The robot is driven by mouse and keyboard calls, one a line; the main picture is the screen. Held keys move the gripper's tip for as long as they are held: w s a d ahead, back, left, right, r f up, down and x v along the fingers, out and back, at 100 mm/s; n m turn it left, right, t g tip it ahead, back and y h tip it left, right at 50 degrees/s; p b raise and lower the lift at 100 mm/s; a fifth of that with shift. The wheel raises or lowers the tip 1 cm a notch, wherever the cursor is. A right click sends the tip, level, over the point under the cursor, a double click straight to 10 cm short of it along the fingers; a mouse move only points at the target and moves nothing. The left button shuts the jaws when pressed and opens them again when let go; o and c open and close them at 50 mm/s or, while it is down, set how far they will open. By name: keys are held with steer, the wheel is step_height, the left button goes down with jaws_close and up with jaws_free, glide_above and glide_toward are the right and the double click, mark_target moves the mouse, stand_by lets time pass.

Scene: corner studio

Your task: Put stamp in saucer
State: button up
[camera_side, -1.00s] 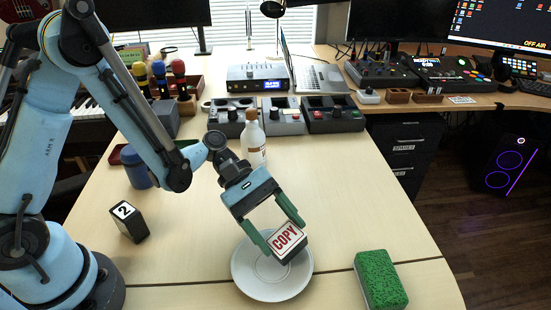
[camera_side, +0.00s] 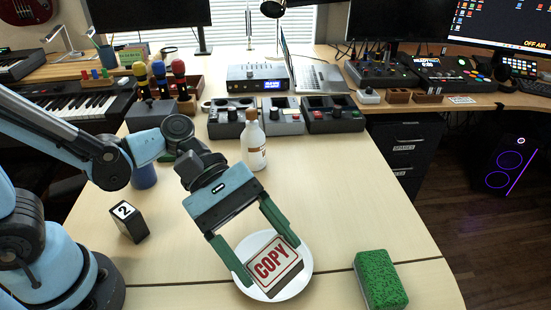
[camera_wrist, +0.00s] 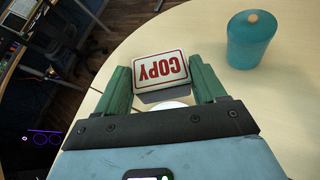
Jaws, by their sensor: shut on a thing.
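The stamp (camera_side: 271,259) is a block with a white face that reads COPY in red. My gripper (camera_side: 268,262) is shut on it, with one green finger at each side. In the wrist view the stamp (camera_wrist: 161,70) sits between the fingertips, its lettering upside down. A small white part of the saucer (camera_wrist: 168,105) shows below the stamp in the wrist view. I cannot tell whether the stamp touches the saucer.
A green sponge (camera_side: 380,279) lies right of the saucer. A white bottle (camera_side: 254,146) with a brown cap stands behind my gripper. A black block marked 2 (camera_side: 129,222) stands to the left. A teal jar (camera_wrist: 252,42) shows in the wrist view. The table between bottle and sponge is clear.

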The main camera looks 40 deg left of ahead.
mark_target(258, 271)
steer(key=shift+s+d+r, duration=0.2)
steer(key=shift+s+r, duration=0.05)
steer(key=shift+s, duration=0.15)
steer(key=s+d+r+g, duration=0.1)
steer(key=g, duration=0.1)
steer(key=s+d+g, duration=0.1)
steer(key=g, duration=0.1)
steer(key=shift+s+d+r+m+y, duration=0.25)
steer(key=shift+s+r+m+y, duration=0.15)
steer(key=shift+w+a+f, duration=0.65)
steer(key=shift+w+f, duration=1.1)
steer(key=shift+f, duration=0.05)
steer(key=shift+w+a+f, duration=0.7)
steer(key=shift+w+f, duration=1.05)
steer(key=shift+f, duration=0.1)
steer(key=shift+w+a+f, duration=0.65)
steer(key=shift+w+f, duration=1.1)
steer(key=shift+f, duration=0.05)
steer(key=shift+f, duration=0.6)
steer(key=o, duration=1.1)
steer(key=shift+o, duration=0.2)
steer(key=shift+r, duration=0.1)
